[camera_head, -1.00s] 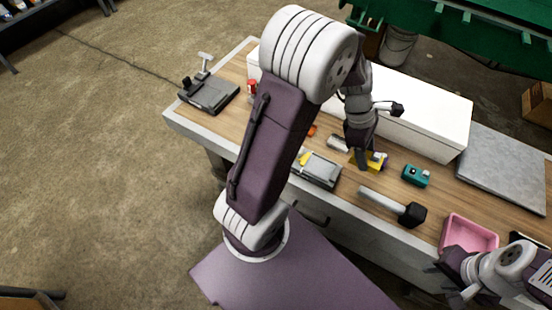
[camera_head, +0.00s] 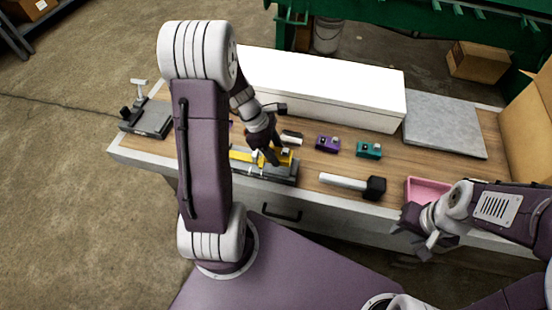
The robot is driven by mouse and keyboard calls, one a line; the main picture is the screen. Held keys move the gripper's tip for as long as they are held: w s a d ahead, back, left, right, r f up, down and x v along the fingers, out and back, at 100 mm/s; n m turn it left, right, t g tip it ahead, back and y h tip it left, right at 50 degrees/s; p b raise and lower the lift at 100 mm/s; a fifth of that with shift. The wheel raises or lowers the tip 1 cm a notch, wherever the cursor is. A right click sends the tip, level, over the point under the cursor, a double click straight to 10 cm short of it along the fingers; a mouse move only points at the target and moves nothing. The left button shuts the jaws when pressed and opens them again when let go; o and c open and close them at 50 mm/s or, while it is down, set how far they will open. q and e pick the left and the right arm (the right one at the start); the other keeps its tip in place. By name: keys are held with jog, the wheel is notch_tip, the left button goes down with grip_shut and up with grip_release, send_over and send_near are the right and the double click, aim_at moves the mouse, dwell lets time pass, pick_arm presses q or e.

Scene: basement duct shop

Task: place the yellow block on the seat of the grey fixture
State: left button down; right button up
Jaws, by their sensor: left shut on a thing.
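My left gripper (camera_head: 268,154) is shut on the yellow block (camera_head: 286,158). It holds the block over the right part of the grey fixture (camera_head: 282,174), which lies near the bench's front edge. Another yellow part (camera_head: 240,154) shows at the fixture's left. The fingers and the block hide much of the fixture's top, so I cannot tell whether the block touches the seat. My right gripper (camera_head: 418,230) is open and empty, in front of the bench by the pink tray (camera_head: 425,188).
A purple block (camera_head: 327,144) and a teal block (camera_head: 369,150) stand right of the fixture. A mallet (camera_head: 375,188) lies in front of them. A long white box (camera_head: 320,92) stands behind, a grey slab (camera_head: 444,128) at right. A dark vise-like device (camera_head: 150,120) is at far left.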

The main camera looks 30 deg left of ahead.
pick_arm(q)
notch_tip(320, 180, down, 4)
jog(key=shift+r+b, duration=0.25)
jog(key=shift+b, duration=0.2)
jog(key=shift+f, duration=0.25)
